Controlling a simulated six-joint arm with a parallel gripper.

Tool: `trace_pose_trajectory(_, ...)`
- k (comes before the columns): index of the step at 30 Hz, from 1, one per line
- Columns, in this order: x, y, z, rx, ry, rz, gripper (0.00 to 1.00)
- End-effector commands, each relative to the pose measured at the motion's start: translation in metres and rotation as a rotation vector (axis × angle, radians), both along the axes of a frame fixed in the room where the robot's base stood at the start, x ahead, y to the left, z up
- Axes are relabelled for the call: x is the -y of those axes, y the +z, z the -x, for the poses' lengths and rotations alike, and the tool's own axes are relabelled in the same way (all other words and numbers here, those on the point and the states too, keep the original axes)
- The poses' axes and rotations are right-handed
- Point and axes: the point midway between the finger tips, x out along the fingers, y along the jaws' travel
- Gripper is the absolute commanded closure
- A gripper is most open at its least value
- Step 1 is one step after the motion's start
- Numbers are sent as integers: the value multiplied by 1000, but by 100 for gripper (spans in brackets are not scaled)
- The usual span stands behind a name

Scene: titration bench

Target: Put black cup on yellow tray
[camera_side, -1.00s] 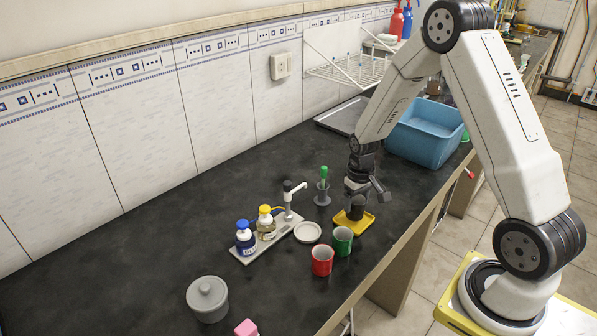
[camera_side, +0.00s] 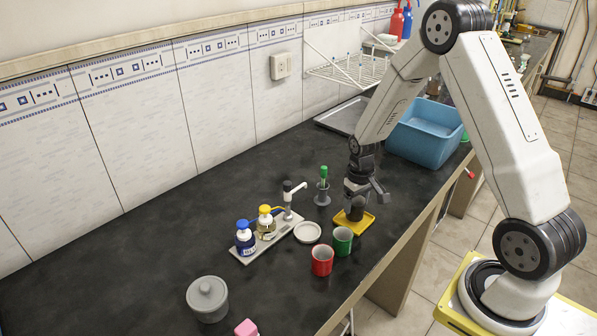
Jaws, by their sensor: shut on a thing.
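The black cup (camera_side: 357,214) is at the yellow tray (camera_side: 344,226), over its upper part. It looks upright, and I cannot tell from this angle whether its base touches the tray. My gripper (camera_side: 357,203) points down from above and is shut on the black cup. The gripper hides the cup's upper part, and the cup covers the middle of the tray.
A green cup (camera_side: 342,242) and a red cup (camera_side: 321,262) stand just left of the tray, near the counter's front edge. A white saucer (camera_side: 307,232), a stand with bottles (camera_side: 265,246) and a green-topped holder (camera_side: 323,192) are near. A blue basin (camera_side: 425,140) stands behind.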

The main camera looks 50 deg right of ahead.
Motion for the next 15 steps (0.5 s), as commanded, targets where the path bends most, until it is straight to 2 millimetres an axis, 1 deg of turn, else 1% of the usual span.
trace_pose_trajectory(15,0,-6,0,-1,0,0,64)
